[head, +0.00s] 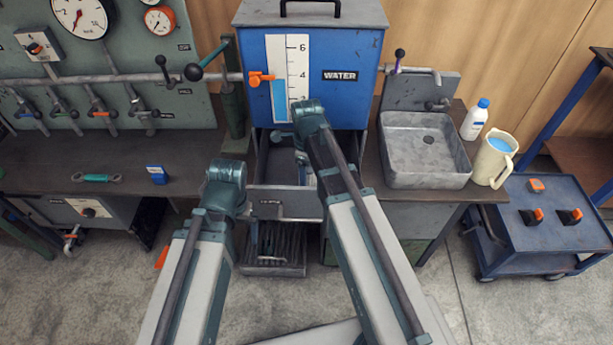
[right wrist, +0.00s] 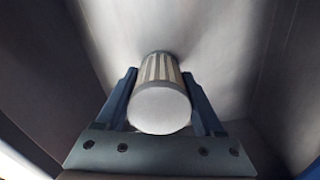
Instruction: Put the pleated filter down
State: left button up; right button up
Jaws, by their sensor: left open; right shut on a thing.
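The pleated filter (right wrist: 160,95) shows in the right wrist view, with its round pale end cap towards the camera and its pleated side running away. My right gripper (right wrist: 160,88) is shut on it, one blue finger on each side. Its far end is at or close to a grey metal surface; I cannot tell whether it touches. In the head view my right arm reaches down into the open drawer (head: 262,201) under the blue water tank. The filter is not clear there. My left arm is bent left of the drawer, and its gripper is hidden.
The blue water tank (head: 347,97) stands just behind the drawer. A grey sink (head: 438,182) and a cream jug (head: 492,160) are to the right. A blue trolley (head: 560,240) stands at far right. A green-handled tool (head: 97,178) and a small blue box (head: 157,175) lie on the left bench.

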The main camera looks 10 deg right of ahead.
jog(key=o, duration=1)
jog(key=shift+f, duration=0.15)
jog(key=o, duration=0.5)
jog(key=shift+c, duration=0.2)
notch_tip(320, 180, up, 12)
jog(key=p, duration=1.2)
jog(key=shift+r, duration=0.25)
jog(key=shift+f, duration=0.15)
notch_tip(320, 180, down, 12)
jog(key=b, duration=1.2)
